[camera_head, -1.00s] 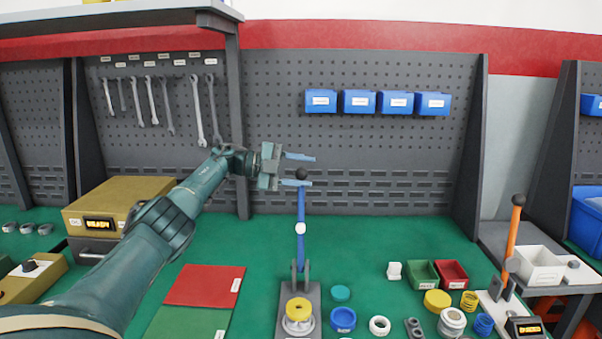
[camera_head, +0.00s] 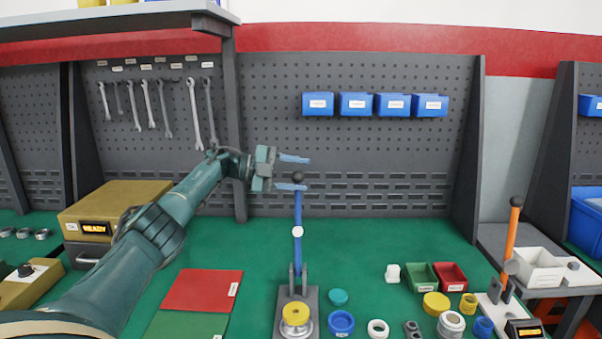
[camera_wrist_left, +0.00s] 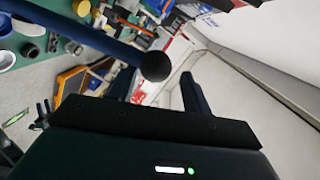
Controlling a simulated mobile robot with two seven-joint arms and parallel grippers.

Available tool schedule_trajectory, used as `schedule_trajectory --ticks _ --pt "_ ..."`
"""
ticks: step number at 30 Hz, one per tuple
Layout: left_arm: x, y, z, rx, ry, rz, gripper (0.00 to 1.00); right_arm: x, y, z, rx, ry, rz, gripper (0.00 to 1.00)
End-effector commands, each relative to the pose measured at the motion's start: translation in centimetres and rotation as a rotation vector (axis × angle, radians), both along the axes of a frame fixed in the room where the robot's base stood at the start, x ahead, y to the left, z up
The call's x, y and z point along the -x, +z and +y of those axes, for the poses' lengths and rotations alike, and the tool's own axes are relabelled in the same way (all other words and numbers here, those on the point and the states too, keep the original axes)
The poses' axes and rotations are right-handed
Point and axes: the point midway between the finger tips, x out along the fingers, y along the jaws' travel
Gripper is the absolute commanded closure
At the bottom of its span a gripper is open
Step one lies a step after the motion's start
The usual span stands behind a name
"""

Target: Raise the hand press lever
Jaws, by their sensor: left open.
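The hand press (camera_head: 285,323) stands on the green bench at the bottom centre of the head view. Its blue lever (camera_head: 298,245) points straight up and ends in a black ball knob (camera_head: 298,177). A yellow round piece (camera_head: 296,312) sits on the press. My left gripper (camera_head: 293,173) is open, with its two blue fingers pointing right at knob height. The lower finger appears close to the knob; contact cannot be told. In the left wrist view the knob (camera_wrist_left: 155,66) shows in front of the gripper. My right gripper is not in view.
A second press with an orange lever (camera_head: 510,240) stands at the right. Small cups, rings and bins (camera_head: 450,274) lie right of the blue-lever press. A red mat (camera_head: 203,290) and a yellow box (camera_head: 120,199) lie left. A pegboard (camera_head: 350,160) rises behind.

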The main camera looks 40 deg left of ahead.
Motion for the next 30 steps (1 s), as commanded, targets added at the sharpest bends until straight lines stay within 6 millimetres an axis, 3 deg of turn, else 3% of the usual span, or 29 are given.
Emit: schedule_trajectory --ticks 1,12,19,30 --pt "1.0 -0.7 2.4 -0.017 0.045 0.012 0.5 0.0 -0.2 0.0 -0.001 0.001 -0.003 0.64" --pt "6.4 1.9 7.4 -0.005 0.024 -0.005 0.5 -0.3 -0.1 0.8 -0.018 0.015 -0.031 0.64" --pt "8.0 2.7 8.7 -0.002 0.014 -0.009 0.5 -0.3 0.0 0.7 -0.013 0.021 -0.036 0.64" --pt "8.1 2.8 8.7 -0.001 0.01 -0.01 0.5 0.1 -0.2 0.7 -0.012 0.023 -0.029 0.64"
